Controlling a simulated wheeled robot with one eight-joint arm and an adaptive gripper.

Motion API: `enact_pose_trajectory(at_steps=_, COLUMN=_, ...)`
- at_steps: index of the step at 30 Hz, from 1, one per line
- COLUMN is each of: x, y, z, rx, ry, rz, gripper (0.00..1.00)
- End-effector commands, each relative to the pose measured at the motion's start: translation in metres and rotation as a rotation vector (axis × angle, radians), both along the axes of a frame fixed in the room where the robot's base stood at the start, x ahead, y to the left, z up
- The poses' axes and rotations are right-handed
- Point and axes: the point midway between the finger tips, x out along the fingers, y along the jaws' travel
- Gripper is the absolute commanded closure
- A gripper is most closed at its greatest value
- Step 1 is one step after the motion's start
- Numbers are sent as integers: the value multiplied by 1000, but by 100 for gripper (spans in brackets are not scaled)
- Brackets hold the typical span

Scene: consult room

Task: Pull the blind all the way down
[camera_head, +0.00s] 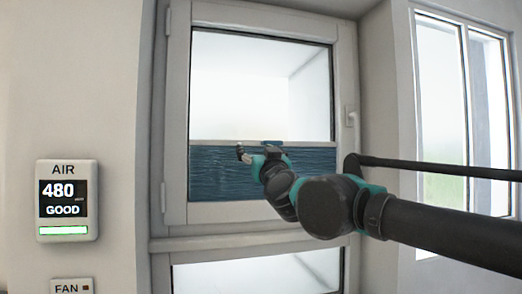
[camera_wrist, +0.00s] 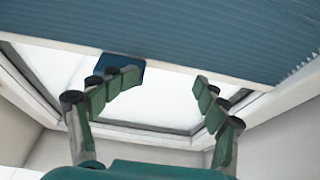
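The blind's pleated blue fabric (camera_head: 215,175) covers the lower part of the upper window pane in the head view, below a pale rail (camera_head: 215,143). A small blue tab (camera_head: 272,143) sits on the rail. In the wrist view the fabric (camera_wrist: 200,35) fills the top, and the tab (camera_wrist: 127,72) shows at the rail, partly behind the left finger. My gripper (camera_wrist: 168,80) is open at the rail, its fingers apart. I cannot tell whether a finger touches the tab.
The window frame (camera_head: 177,120) surrounds the pane, with a handle (camera_head: 350,117) on its right side. Another pane (camera_head: 255,275) lies below. A second window (camera_head: 465,110) stands at the right. An air display (camera_head: 67,201) and fan panel (camera_head: 72,286) are on the left wall.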

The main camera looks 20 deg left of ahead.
Motion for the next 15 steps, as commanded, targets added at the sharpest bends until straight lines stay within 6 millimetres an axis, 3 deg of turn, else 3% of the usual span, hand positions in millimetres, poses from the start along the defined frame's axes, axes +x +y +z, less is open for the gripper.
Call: enact_pose_trajectory(at_steps=15, x=-26, y=-16, z=-13, rx=0, ry=0, rz=1, gripper=28)
